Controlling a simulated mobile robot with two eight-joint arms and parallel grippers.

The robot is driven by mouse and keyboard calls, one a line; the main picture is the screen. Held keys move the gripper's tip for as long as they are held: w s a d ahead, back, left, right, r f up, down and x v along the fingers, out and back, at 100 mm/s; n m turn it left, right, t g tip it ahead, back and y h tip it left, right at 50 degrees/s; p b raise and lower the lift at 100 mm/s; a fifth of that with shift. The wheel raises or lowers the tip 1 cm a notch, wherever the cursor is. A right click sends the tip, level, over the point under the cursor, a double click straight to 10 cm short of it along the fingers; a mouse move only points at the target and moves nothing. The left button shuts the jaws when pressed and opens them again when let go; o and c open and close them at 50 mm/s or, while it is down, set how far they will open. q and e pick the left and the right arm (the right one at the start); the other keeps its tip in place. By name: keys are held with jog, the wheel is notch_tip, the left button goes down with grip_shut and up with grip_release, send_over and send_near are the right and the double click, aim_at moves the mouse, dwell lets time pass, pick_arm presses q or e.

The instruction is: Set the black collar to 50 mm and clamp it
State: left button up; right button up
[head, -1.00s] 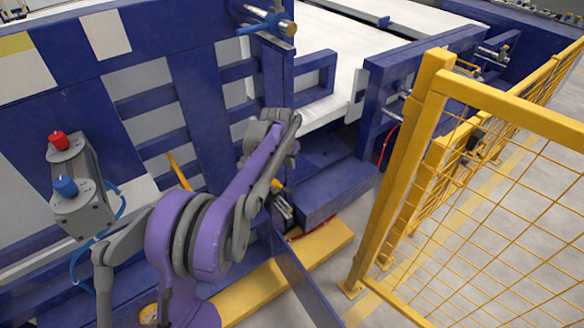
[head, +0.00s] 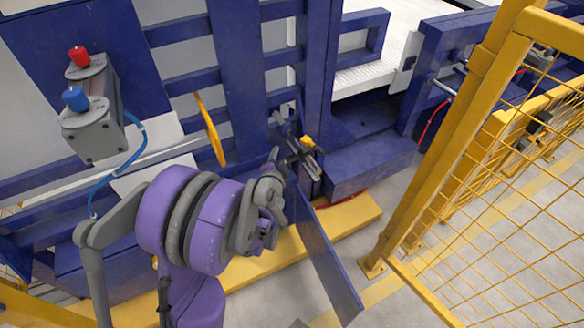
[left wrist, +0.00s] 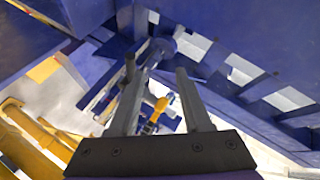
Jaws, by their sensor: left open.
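My left gripper (head: 273,165) is at the end of the purple arm, near a small dark clamp assembly (head: 300,152) low on the blue frame. A yellow knob (head: 307,141) sits on that assembly. In the left wrist view, my open left gripper (left wrist: 157,72) has two grey fingers with a gap between them. A yellow-orange knob (left wrist: 161,104) shows in that gap, apparently beyond the fingers. A dark round part (left wrist: 161,48) shows beyond the fingertips. I cannot tell which dark part is the black collar, and no scale reading is legible. My right gripper is out of view.
A blue frame (head: 240,70) stands behind the arm. A blue bar (head: 325,262) slants down beside a yellow floor beam (head: 345,215). A yellow mesh fence (head: 490,190) closes the right side. A grey box with red and blue buttons (head: 92,118) is at left.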

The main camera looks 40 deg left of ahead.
aim_at(289, 160)
pick_arm(q)
jog(key=s+d+f+m+t+h+b, duration=0.1)
jog(key=s+d+f+m+t+b, duration=0.25)
jog(key=s+m, duration=0.2)
jog(key=shift+m+h, duration=0.3)
jog(key=shift+m, duration=0.25)
jog(key=p+x, duration=0.1)
jog(key=x, duration=0.1)
jog(key=p+x, duration=0.1)
jog(key=x, duration=0.1)
jog(key=p+x, duration=0.1)
jog(key=x, duration=0.1)
jog(key=shift+w+d+f, duration=0.1)
jog(key=shift+d+f, duration=0.05)
jog(key=shift+d, duration=0.1)
jog(key=shift+x, duration=2.65)
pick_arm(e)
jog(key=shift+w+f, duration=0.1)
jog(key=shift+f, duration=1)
pick_arm(q)
jog(key=shift+f, duration=0.1)
grip_shut()
